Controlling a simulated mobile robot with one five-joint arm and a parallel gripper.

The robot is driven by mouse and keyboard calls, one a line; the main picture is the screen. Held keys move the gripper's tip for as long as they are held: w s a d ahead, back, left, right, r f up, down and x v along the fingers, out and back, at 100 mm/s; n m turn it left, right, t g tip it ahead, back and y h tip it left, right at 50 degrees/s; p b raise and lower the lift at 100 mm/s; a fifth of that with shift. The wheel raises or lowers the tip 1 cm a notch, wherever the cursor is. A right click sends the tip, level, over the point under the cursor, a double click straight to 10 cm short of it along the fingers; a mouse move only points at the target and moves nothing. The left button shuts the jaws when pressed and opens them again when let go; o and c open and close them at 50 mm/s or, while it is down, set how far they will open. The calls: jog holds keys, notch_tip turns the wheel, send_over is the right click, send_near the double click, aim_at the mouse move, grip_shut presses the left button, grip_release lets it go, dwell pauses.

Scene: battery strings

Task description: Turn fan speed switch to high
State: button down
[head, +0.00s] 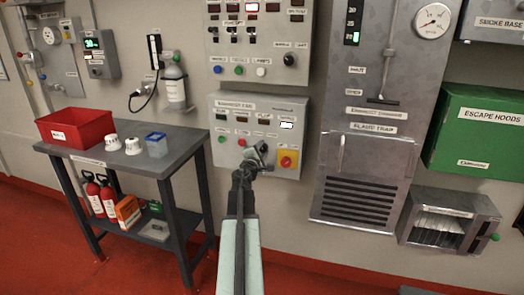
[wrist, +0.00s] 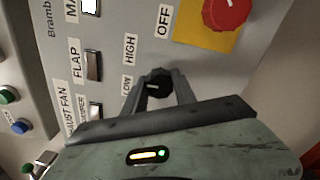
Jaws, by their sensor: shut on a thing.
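The fan speed switch (wrist: 157,77) is a small black knob on a grey control panel, beside the labels HIGH (wrist: 129,50) and LOW (wrist: 126,85). My gripper (wrist: 155,90) has its two fingers on either side of the knob and is shut on it. Which label the knob points to is hard to tell, as the fingers cover part of it. In the head view my gripper (head: 260,153) reaches the lower right of the panel (head: 228,152) and hides the switch.
A red emergency button (head: 286,160) on a yellow plate sits right beside my gripper. A grey table (head: 180,150) with a red bin (head: 75,127) stands to the left. A ventilated cabinet (head: 360,180) is at right.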

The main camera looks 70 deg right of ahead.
jog(key=m, duration=0.5)
jog(key=shift+d+r+m, duration=0.1)
jog(key=shift+m, duration=0.2)
dwell(0.4)
jog(key=c, duration=1)
grip_release()
jog(key=a, duration=0.8)
jog(key=shift+s, duration=0.2)
jog(key=shift+d, duration=0.1)
